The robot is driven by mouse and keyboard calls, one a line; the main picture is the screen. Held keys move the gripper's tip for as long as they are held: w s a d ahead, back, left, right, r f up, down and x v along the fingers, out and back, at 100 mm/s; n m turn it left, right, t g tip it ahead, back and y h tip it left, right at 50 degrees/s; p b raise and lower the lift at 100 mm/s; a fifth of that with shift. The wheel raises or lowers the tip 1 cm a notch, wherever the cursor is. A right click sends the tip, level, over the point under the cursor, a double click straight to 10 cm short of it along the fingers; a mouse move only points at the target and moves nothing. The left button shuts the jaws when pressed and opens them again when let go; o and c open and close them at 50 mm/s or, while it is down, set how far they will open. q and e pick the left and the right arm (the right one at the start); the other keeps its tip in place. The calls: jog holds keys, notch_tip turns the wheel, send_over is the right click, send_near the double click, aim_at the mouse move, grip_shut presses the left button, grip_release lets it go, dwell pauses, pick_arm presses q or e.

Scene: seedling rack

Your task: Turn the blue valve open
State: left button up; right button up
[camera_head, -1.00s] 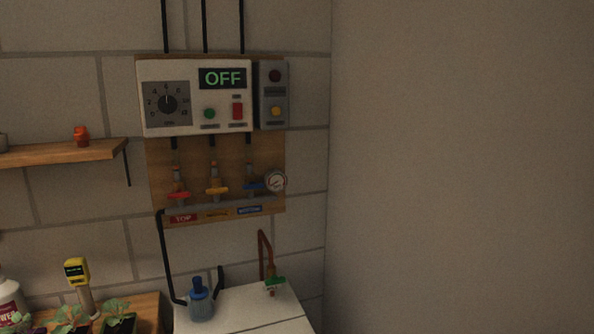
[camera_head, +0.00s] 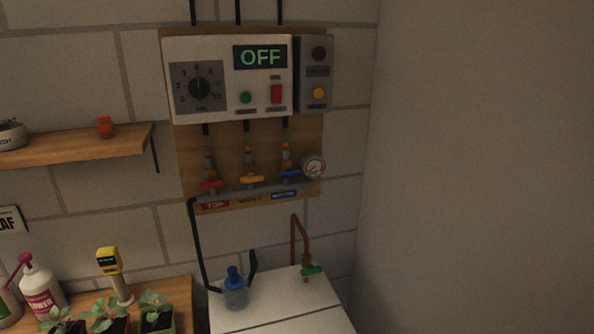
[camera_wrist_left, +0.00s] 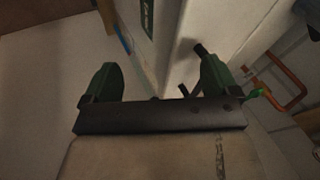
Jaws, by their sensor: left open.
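The blue valve (camera_head: 291,174) is the rightmost of three valves on a grey pipe, mounted on a wooden board (camera_head: 185,165) on the wall. Its blue handle lies roughly along the pipe, just left of a round gauge (camera_head: 313,165). A red valve (camera_head: 211,185) and a yellow valve (camera_head: 251,179) sit to its left. My left gripper (camera_wrist_left: 158,82) shows in the left wrist view with its two green fingers apart and nothing between them. It is not in the head view, so its distance to the valve cannot be told. My right gripper is not in view.
A control box (camera_head: 215,105) reading OFF hangs above the valves. Below are a white cabinet top (camera_head: 295,293) with a blue bottle (camera_head: 235,290) and a copper pipe (camera_head: 294,238). Seedlings and a yellow meter (camera_head: 109,261) stand at lower left. A wooden shelf (camera_head: 80,147) juts out left.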

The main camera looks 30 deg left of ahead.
pick_arm(q)
jog(key=w+a+r+m+t+y+p, duration=0.1)
jog(key=w+a+r+m+t+y, duration=0.25)
jog(key=w+r, duration=0.55)
jog(key=m+t+y, duration=0.2)
jog(key=m+y, duration=0.6)
jog(key=m, duration=0.8)
send_near(292, 176)
jog(key=p+x, duration=0.2)
jog(key=x, duration=0.9)
jog(key=c, duration=0.9)
